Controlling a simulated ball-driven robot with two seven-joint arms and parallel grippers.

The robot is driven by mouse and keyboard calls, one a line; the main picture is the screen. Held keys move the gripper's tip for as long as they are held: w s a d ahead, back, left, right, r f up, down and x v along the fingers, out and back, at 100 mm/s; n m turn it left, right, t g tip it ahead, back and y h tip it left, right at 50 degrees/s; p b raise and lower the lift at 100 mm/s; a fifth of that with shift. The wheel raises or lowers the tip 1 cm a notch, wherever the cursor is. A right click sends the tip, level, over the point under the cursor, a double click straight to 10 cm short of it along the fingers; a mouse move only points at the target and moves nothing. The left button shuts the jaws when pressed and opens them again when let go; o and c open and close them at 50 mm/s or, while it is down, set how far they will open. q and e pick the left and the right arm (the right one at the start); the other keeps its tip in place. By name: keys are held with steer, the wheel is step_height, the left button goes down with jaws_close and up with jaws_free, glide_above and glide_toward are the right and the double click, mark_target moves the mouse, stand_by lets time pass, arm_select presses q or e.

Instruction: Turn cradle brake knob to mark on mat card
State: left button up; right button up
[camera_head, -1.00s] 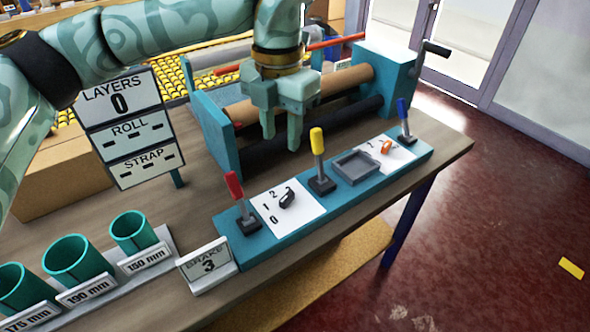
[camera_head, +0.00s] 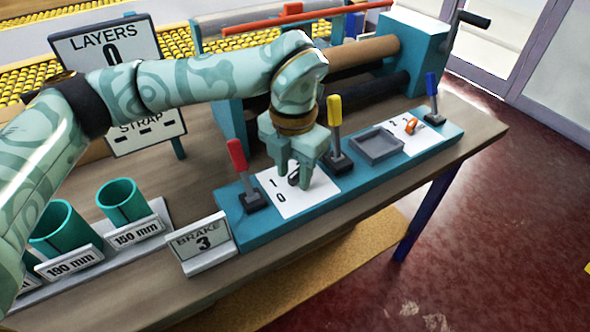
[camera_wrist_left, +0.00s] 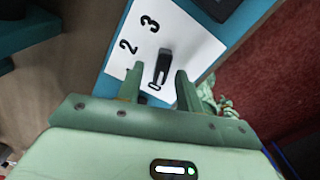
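The black knob (camera_head: 292,178) stands on a white dial plate (camera_head: 318,190) marked with numbers, on the teal strip along the bench's front. In the left wrist view the black knob (camera_wrist_left: 163,66) shows in front of my fingers, with the numbers 2 and 3 beside it. My left gripper (camera_head: 296,176) is open, its fingers on either side of the knob with gaps visible; whether they reach down around it I cannot tell. The small card (camera_head: 205,243) reads BRAKE 3. My right gripper is not in view.
A red lever (camera_head: 238,157) and a yellow lever (camera_head: 335,112) flank the dial plate closely. A grey tray (camera_head: 378,158), an orange knob (camera_head: 412,126) and a blue lever (camera_head: 431,85) lie to the right. Teal cups (camera_head: 123,200) stand at left.

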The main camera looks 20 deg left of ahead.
arm_select(q)
jaws_close()
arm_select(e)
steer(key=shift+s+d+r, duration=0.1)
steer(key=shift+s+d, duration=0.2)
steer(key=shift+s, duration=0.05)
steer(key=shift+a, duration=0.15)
